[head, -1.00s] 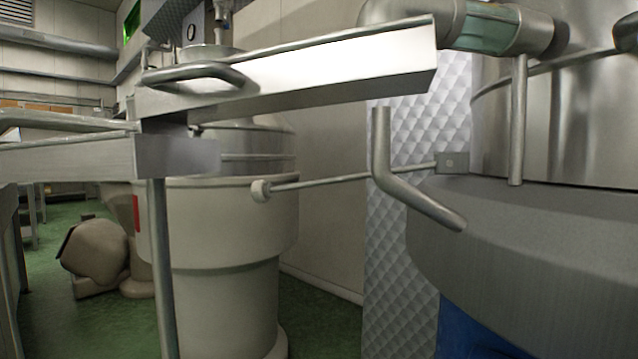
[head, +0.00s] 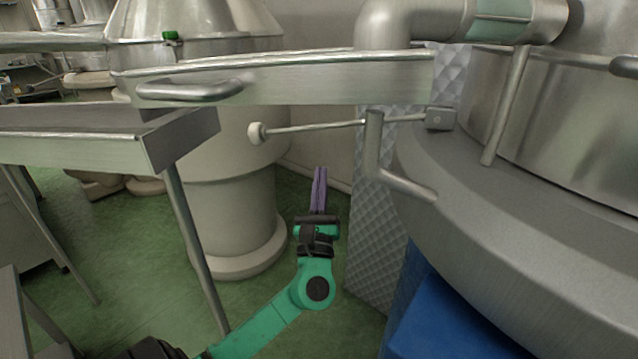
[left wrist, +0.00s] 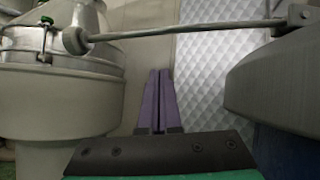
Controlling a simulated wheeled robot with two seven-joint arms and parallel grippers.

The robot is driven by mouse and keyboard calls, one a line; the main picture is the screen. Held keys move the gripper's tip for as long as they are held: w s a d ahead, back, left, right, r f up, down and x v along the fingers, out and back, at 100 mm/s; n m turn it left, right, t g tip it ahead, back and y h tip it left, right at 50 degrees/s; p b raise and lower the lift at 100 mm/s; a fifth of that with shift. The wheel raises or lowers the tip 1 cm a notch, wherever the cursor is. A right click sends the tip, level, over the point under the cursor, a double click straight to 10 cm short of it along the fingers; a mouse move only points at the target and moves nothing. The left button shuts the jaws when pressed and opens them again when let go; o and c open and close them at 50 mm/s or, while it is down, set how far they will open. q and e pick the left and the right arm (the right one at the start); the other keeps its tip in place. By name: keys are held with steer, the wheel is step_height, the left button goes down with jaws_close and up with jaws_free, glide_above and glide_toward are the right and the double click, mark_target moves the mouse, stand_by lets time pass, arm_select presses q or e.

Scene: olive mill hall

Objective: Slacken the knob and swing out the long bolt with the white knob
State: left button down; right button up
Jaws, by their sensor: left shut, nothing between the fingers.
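The long bolt (head: 310,127) is a thin steel rod, sticking out to the left from a small grey block (head: 440,119) on the steel vessel. The white knob (head: 257,133) is at its left end. In the left wrist view the bolt (left wrist: 190,31) crosses the top, with the knob (left wrist: 75,40) at upper left. My left gripper (head: 320,172) has purple fingers, shut and empty, and is below the bolt in the head view. The fingers also show in the left wrist view (left wrist: 159,75), apart from the bolt and right of the knob. My right gripper is not in view.
A bent steel handle (head: 373,150) hangs in front of the bolt in the head view. A steel chute (head: 300,90) runs above it. A metal table (head: 80,145) stands at left, a large cream vessel (head: 225,200) behind. The round steel vessel (head: 540,220) fills the right.

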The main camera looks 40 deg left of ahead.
mark_target(315, 127)
arm_select(q)
step_height(315, 127, up, 6)
steer(key=w+a+p, duration=0.2)
steer(key=p, duration=0.1)
steer(key=shift+w+a, duration=0.35)
steer(key=shift+a, duration=0.05)
steer(key=r+m, duration=0.1)
steer(key=r+m+t+h+p, duration=0.1)
steer(key=a+r+m+h, duration=0.1)
steer(key=r, duration=0.1)
steer(key=shift+s+m+t+p, duration=0.25)
steer(key=shift+m+t+p, duration=0.05)
steer(key=shift+m+p, duration=0.1)
steer(key=shift+d, duration=0.1)
